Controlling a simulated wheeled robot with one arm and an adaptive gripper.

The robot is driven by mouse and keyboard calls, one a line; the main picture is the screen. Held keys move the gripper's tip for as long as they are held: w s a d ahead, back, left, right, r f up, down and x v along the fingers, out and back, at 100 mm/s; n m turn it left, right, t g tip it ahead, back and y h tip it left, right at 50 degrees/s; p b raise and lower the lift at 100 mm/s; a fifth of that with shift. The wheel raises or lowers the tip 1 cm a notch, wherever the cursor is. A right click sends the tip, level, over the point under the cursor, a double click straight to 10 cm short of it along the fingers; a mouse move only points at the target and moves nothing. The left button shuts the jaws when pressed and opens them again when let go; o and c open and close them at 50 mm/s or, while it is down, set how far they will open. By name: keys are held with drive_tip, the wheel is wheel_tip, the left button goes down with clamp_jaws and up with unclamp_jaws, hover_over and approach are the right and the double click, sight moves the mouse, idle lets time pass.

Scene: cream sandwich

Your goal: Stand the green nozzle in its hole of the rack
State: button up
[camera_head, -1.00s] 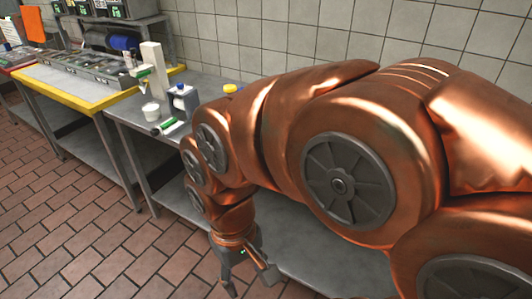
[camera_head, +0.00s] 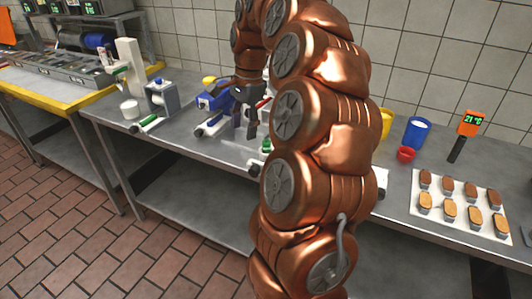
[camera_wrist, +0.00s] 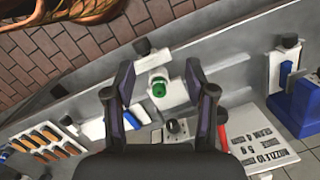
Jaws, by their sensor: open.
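A green-topped piece (camera_head: 267,146), which looks like the green nozzle, stands near the front of the steel table, just left of my arm in the head view. In the wrist view the nozzle (camera_wrist: 158,88) shows between my two fingers, with a white part around or under it. My gripper (camera_head: 245,128) points down over the table, behind and left of the nozzle in the head view. It is open and empty, and its fingers (camera_wrist: 159,68) are apart with the nozzle below them. I cannot tell which part is the rack, or whether the nozzle sits in a hole.
A blue device (camera_head: 211,100) stands behind the gripper. A green-and-white tube (camera_head: 148,122) lies at the left beside a white cup (camera_head: 130,109). At the right are a blue cup (camera_head: 416,134), a red cup (camera_head: 405,154), an orange thermometer (camera_head: 469,124) and a tray (camera_head: 420,227) of pastries.

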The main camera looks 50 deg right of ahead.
sight(267, 142)
drive_tip(key=d+m, duration=0.1)
drive_tip(key=d, duration=0.2)
drive_tip(key=d+f+m, duration=0.1)
drive_tip(key=d+m, duration=0.1)
drive_tip(key=s+d+m, duration=0.1)
drive_tip(key=d, duration=0.2)
drive_tip(key=shift+d+f+m, duration=0.25)
drive_tip(key=shift+d+m, duration=0.05)
drive_tip(key=shift+w+a+f, duration=0.1)
drive_tip(key=shift+f, duration=0.55)
drive_tip(key=shift+w+a+f, duration=0.1)
drive_tip(key=shift+f, duration=0.5)
drive_tip(key=shift+s+a+f+p, duration=0.15)
drive_tip(key=shift+f+p, duration=0.2)
drive_tip(key=shift+f, duration=0.4)
drive_tip(key=shift+s+a+f+p, duration=0.15)
drive_tip(key=shift+f+p, duration=0.15)
drive_tip(key=shift+f, duration=0.45)
drive_tip(key=shift+w+a+f, duration=0.1)
drive_tip(key=shift+w+f, duration=0.05)
drive_tip(key=shift+f, duration=0.9)
clamp_jaws()
